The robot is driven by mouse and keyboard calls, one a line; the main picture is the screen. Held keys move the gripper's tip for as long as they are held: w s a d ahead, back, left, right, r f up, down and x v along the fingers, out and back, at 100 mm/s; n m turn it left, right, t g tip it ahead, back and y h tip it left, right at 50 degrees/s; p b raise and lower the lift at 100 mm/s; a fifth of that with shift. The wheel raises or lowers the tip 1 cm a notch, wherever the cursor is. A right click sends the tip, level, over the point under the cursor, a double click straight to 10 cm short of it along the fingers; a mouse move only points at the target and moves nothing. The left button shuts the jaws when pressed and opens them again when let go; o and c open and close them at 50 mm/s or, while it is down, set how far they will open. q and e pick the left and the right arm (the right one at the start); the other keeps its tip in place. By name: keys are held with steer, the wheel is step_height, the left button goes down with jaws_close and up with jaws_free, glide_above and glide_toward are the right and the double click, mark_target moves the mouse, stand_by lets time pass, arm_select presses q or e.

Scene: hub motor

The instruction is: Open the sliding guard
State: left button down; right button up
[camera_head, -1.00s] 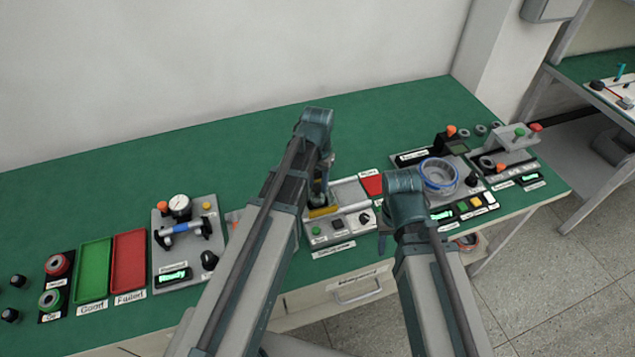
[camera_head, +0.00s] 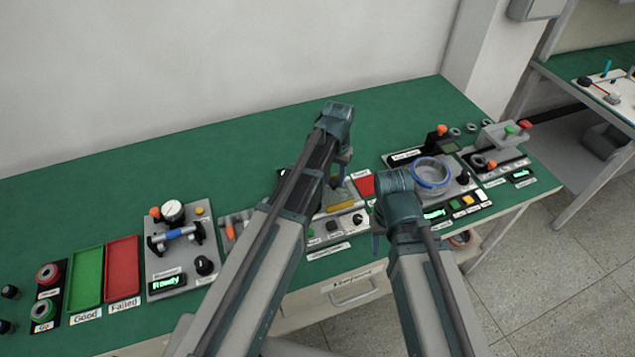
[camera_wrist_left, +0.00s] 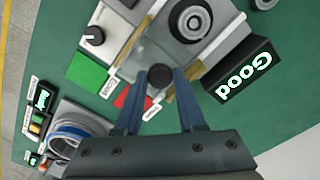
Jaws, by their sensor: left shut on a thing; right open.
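The guard station (camera_head: 333,227) is a grey box near the middle of the bench. A yellow edge strip (camera_head: 341,207), which looks like part of the sliding guard, lies toward its right side. My left gripper (camera_head: 340,180) is over the station, just behind the strip. In the left wrist view, its fingers (camera_wrist_left: 160,80) are shut on a dark round knob (camera_wrist_left: 160,75); yellow strips (camera_wrist_left: 186,80) show beside it. My left arm hides the station's left part. My right gripper (camera_head: 380,238) hangs near the bench's front edge, empty, its fingers mostly hidden.
A black display reading "Good" (camera_wrist_left: 245,82) stands close to my left gripper. A red pad (camera_head: 365,184) lies right of the station. A fixture with a blue-rimmed ring (camera_head: 432,174) is further right. A test stand (camera_head: 182,250) and red tray (camera_head: 123,267) are left. The bench's back is clear.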

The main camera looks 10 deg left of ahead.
arm_select(q)
steer(key=shift+w+d, duration=0.4)
steer(key=shift+d, duration=0.1)
steer(key=c, duration=0.5)
jaws_free()
step_height(320, 180, up, 14)
steer(key=p, duration=1.4)
steer(key=shift+f, duration=0.1)
